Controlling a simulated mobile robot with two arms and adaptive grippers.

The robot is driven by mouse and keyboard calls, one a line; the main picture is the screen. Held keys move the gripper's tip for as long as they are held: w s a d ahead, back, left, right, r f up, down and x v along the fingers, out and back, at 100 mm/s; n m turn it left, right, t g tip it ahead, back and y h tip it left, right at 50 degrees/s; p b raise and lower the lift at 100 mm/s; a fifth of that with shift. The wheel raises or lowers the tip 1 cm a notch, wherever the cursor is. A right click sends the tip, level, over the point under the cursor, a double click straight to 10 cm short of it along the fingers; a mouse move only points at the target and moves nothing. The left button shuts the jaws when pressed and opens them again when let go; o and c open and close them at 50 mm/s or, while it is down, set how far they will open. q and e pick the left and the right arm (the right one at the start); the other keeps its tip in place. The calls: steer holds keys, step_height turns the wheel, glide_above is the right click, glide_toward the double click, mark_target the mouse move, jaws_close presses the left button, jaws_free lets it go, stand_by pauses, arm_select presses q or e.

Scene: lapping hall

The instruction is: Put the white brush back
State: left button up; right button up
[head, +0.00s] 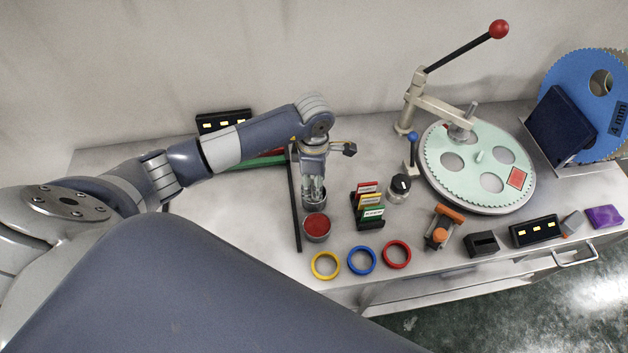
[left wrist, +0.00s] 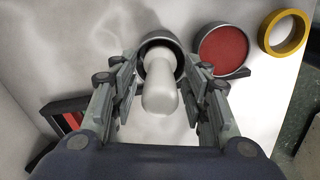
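The white brush (left wrist: 160,92) shows in the left wrist view as a pale rounded handle, with its far end at the mouth of a dark grey cup (left wrist: 148,42). How deep it sits in the cup is hidden. My left gripper (left wrist: 163,88) is above the cup, fingers spread on both sides of the handle with a gap on each side. In the head view my left gripper (head: 314,188) points down over the grey cup (head: 316,204) and hides the brush. My right gripper is in neither view.
A cup with red contents (head: 317,227) stands close in front of the grey cup. A dark bar (head: 296,215) lies just left. A card rack (head: 370,222), a black-topped knob (head: 400,187) and yellow (head: 325,266), blue (head: 361,261) and red rings (head: 397,254) are nearby.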

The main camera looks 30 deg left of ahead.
arm_select(q)
steer(key=shift+r, duration=0.2)
steer(key=shift+w+r, duration=0.1)
steer(key=shift+r, duration=0.25)
step_height(320, 180, up, 10)
steer(key=b, duration=0.3)
steer(key=shift+f, duration=0.15)
steer(key=shift+r+b, duration=0.35)
steer(key=shift+r, duration=0.4)
steer(key=shift+f, duration=0.1)
